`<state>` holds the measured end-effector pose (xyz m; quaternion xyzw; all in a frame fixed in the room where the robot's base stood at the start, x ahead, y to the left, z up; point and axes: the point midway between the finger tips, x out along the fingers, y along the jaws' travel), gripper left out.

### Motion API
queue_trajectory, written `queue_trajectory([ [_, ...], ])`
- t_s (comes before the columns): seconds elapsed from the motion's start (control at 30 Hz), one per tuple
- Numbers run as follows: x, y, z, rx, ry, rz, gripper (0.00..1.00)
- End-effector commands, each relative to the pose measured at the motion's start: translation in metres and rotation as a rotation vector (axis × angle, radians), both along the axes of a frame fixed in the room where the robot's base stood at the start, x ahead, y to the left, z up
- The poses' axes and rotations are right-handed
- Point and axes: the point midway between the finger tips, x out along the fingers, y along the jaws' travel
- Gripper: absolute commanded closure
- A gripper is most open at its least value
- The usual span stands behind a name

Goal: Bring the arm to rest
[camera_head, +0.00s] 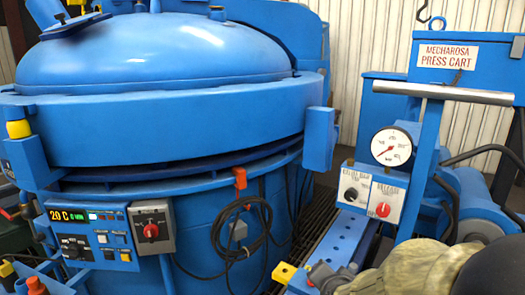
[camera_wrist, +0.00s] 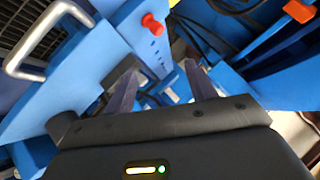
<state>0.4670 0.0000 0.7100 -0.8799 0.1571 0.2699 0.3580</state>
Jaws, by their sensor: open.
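My gripper (camera_wrist: 163,88) shows in the wrist view with its two dark fingers spread apart and nothing between them. It is open and empty. Blue machine parts lie beyond the fingertips, and I cannot tell how far off they are. In the head view, part of my arm, in a tan cover with a dark end, shows at the lower right.
A blue furnace with a domed lid (camera_head: 160,52) fills the left. Its control panel (camera_head: 90,235) is below. The press cart (camera_head: 470,95) stands at right with a gauge (camera_head: 391,147) and red knob (camera_head: 382,209). A black cable (camera_head: 240,235) hangs on the furnace.

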Motion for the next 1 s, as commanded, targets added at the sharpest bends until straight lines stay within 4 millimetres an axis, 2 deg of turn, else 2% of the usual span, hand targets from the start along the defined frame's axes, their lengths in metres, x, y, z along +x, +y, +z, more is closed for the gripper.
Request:
queue_trajectory([
  [0.23, -0.054, 0.012, -0.020, -0.216, 0.373, 0.376, 0.44],
  [0.57, -0.123, -0.001, -0.026, -0.392, 0.718, 0.741, 0.44],
  [0.6, -0.121, 0.000, -0.015, -0.389, 0.709, 0.735, 0.44],
  [0.77, -0.120, 0.000, 0.008, -0.387, 0.706, 0.729, 0.44],
  [1.0, -0.120, 0.000, 0.051, -0.385, 0.704, 0.727, 0.44],
])
